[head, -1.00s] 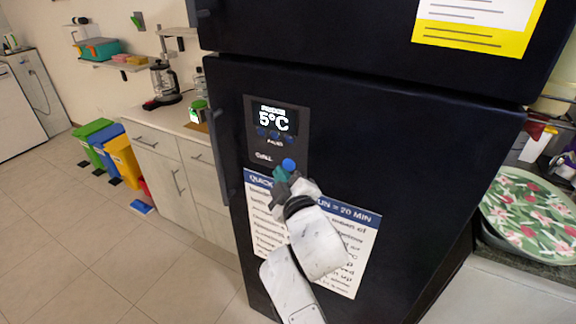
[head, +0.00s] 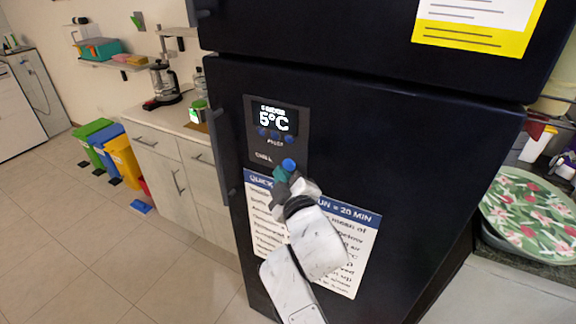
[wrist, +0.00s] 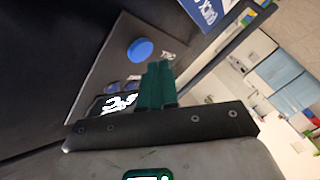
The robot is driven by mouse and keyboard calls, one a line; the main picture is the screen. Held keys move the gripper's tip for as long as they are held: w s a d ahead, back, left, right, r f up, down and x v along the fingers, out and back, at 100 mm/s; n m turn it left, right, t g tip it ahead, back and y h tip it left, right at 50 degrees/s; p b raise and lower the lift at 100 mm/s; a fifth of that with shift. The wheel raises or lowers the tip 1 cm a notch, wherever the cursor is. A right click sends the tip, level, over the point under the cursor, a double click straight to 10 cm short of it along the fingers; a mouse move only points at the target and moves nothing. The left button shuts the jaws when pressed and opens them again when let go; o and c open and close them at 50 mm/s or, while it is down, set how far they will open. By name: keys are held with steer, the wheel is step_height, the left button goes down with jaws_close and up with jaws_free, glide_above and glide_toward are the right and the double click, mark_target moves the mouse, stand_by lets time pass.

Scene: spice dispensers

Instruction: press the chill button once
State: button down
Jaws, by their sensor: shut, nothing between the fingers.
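The chill button is a round blue button (head: 289,165) beside small white lettering at the bottom of the control panel (head: 302,147) on a dark fridge door. It also shows as a blue disc in the wrist view (wrist: 139,50). My gripper (head: 281,174) has its teal fingers shut and empty, just below and left of the button in the head view. In the wrist view the fingertips (wrist: 159,67) lie below and right of the button. The button looks uncovered; I cannot tell how far the tips are from the panel.
The panel display (head: 274,119) reads 5°C, with several smaller blue buttons (head: 275,133) under it. A paper notice (head: 345,235) is on the door below the panel. A counter (head: 165,128) stands left and a floral tray (head: 530,215) right.

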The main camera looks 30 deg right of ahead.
steer(key=shift+d+r, duration=0.1)
steer(key=shift+w+d+p, duration=0.25)
steer(key=shift+p, duration=0.1)
steer(key=shift+w+d, duration=0.2)
steer(key=shift+d, duration=0.1)
stand_by(0.8)
steer(key=shift+a, duration=0.1)
steer(key=shift+s+a, duration=0.5)
steer(key=shift+a, duration=0.1)
steer(key=shift+s+a+b, duration=0.65)
steer(key=shift+s+a, duration=0.1)
steer(key=shift+a, duration=0.25)
steer(key=shift+s+a+b, duration=0.65)
steer(key=shift+s+a, duration=0.05)
steer(key=shift+a, duration=0.25)
